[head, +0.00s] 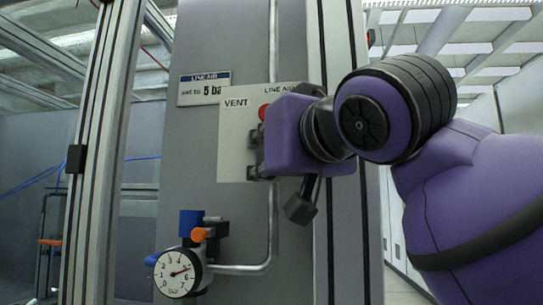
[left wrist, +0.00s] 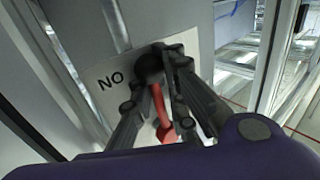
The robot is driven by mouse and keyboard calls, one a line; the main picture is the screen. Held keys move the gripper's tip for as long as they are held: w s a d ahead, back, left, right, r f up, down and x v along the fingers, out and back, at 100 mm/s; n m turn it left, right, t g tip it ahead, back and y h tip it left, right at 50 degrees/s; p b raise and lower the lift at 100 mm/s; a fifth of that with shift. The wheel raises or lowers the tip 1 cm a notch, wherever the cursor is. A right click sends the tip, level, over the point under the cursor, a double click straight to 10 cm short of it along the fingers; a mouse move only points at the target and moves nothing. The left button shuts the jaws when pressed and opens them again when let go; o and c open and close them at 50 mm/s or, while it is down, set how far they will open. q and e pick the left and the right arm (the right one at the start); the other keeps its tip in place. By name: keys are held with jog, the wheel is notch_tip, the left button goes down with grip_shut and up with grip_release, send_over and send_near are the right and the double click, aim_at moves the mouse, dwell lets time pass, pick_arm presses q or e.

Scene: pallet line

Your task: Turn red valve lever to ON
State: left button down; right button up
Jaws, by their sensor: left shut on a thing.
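The red valve lever (left wrist: 158,105) shows in the left wrist view between the two fingers of my left gripper (left wrist: 160,62). It runs from a dark part at the fingertips toward the palm. In the head view a red round bit (head: 263,112) shows just above the gripper, and the rest of the lever is hidden. My left gripper (head: 257,150) is at the pale valve plate (head: 233,150), shut on the lever. The plate reads VENT at upper left in the head view. An upside-down ON shows in the left wrist view. My right gripper is not in view.
A pressure gauge (head: 178,272) with a blue-topped regulator (head: 191,222) and an orange knob (head: 199,234) sits below left on the grey panel (head: 225,215). A LINE AIR sign (head: 204,88) is above. A metal pipe (head: 272,215) runs down the panel. Upright profiles (head: 98,160) flank it.

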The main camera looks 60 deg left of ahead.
pick_arm(q)
jog(key=shift+w+d, duration=0.15)
jog(key=shift+d, duration=0.05)
jog(key=c, duration=2)
grip_release()
jog(key=shift+d, duration=0.15)
jog(key=shift+o, duration=0.7)
jog(key=shift+w+d+r, duration=0.1)
jog(key=shift+d+r, duration=0.05)
jog(key=shift+d, duration=0.2)
jog(key=shift+a, duration=0.2)
jog(key=s+d, duration=0.1)
jog(key=d, duration=1.1)
jog(key=shift+s, duration=0.3)
